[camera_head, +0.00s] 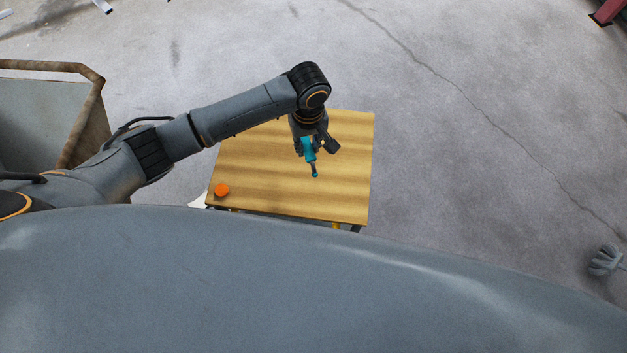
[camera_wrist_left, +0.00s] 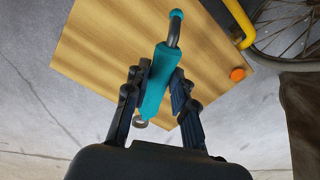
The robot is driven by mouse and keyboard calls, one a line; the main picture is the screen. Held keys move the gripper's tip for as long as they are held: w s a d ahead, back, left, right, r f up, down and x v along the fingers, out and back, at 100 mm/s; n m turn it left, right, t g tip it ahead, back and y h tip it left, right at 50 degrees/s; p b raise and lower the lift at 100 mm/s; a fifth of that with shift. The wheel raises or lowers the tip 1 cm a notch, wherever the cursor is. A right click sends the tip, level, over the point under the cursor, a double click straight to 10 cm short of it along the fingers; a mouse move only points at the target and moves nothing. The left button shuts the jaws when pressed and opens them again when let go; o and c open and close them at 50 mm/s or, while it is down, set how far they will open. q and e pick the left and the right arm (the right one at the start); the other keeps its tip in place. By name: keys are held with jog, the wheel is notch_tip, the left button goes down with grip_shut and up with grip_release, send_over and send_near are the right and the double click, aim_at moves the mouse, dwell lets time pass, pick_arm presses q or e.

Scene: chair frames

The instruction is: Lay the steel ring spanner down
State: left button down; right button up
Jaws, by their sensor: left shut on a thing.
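The spanner (camera_head: 308,150) has a teal grip and a dark bent shaft with a teal tip. My left gripper (camera_head: 317,147) is shut on its teal grip, over the wooden table (camera_head: 260,165). In the left wrist view, the spanner (camera_wrist_left: 156,85) lies between the fingers of my left gripper (camera_wrist_left: 160,92), its bent shaft pointing away over the table top (camera_wrist_left: 110,45). I cannot tell whether the spanner touches the table.
An orange round object (camera_head: 222,190) sits at the table's near left corner. The rest of the table top looks clear. A rusty-rimmed bin (camera_head: 85,70) stands at the left. A spoked wheel (camera_wrist_left: 285,25) and yellow tube show beside the table in the wrist view.

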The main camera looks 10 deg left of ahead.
pick_arm(q)
jog(key=shift+n, duration=0.8)
jog(key=s+f, duration=0.1)
jog(key=f, duration=0.4)
jog(key=s+d+f+b, duration=0.1)
jog(key=s+f, duration=0.1)
jog(key=f, duration=0.3)
jog(key=s+d+f+b, duration=0.1)
jog(key=f, duration=0.4)
jog(key=shift+s+d+f, duration=0.25)
jog(key=shift+s+f, duration=0.1)
jog(key=shift+f, duration=0.05)
jog(key=shift+f+b, duration=0.6)
jog(key=shift+f, duration=0.15)
pick_arm(e)
jog(key=f, duration=0.1)
jog(key=s+f, duration=0.1)
jog(key=f, duration=0.1)
jog(key=shift+s+d+f, duration=0.1)
jog(key=shift+d+f, duration=0.05)
jog(key=shift+f, duration=0.15)
jog(key=shift+r, duration=0.15)
pick_arm(q)
jog(key=shift+p, duration=0.35)
pick_arm(e)
jog(key=shift+r, duration=0.2)
